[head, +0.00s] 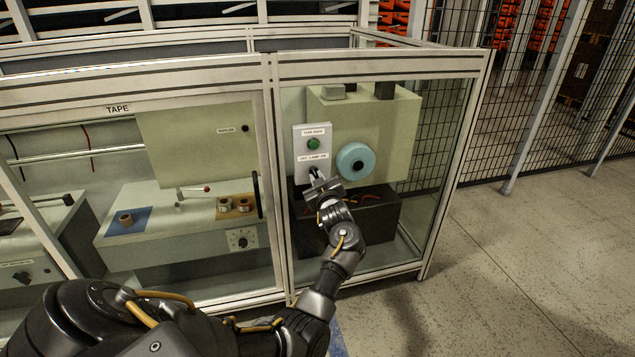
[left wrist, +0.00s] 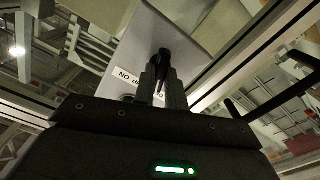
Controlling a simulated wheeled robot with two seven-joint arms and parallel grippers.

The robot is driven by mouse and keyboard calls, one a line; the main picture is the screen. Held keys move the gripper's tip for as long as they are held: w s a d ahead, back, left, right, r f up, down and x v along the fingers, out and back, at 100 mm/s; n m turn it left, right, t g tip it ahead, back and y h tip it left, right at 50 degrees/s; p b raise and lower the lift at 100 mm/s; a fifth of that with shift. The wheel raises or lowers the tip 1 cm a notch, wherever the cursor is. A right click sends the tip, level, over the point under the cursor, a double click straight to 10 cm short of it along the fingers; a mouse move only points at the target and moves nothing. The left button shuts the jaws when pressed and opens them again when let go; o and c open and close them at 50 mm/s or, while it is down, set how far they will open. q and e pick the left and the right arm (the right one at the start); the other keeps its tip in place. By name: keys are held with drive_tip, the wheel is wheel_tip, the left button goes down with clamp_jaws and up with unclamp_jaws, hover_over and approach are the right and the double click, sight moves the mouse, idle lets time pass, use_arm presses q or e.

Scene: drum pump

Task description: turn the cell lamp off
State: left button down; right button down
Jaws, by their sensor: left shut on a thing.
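A pale control panel (head: 298,150) is mounted on the cell, with a green button (head: 313,143) under a label. Below it is a lamp label (head: 314,157) reading "OFF LAMP ON". My left gripper (head: 315,175) is at the panel, just under that label. In the left wrist view, its two fingers (left wrist: 162,82) are shut on the black lamp switch knob (left wrist: 163,55). The label shows upside down beside the fingers, partly covered. In the head view the gripper hides most of the knob, so I cannot tell which side it points to.
A light blue tape roll (head: 345,158) sits right of the panel, close to my gripper. A dark box (head: 380,215) is below. A frame post (head: 272,180) stands just left of the panel. The floor (head: 530,240) to the right is clear.

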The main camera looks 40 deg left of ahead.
use_arm(q)
drive_tip(key=shift+n, duration=0.8)
use_arm(e)
drive_tip(key=shift+w+r, duration=0.25)
drive_tip(key=shift+r, duration=0.5)
use_arm(q)
drive_tip(key=c, duration=1.4)
unclamp_jaws()
drive_tip(key=shift+c, duration=0.2)
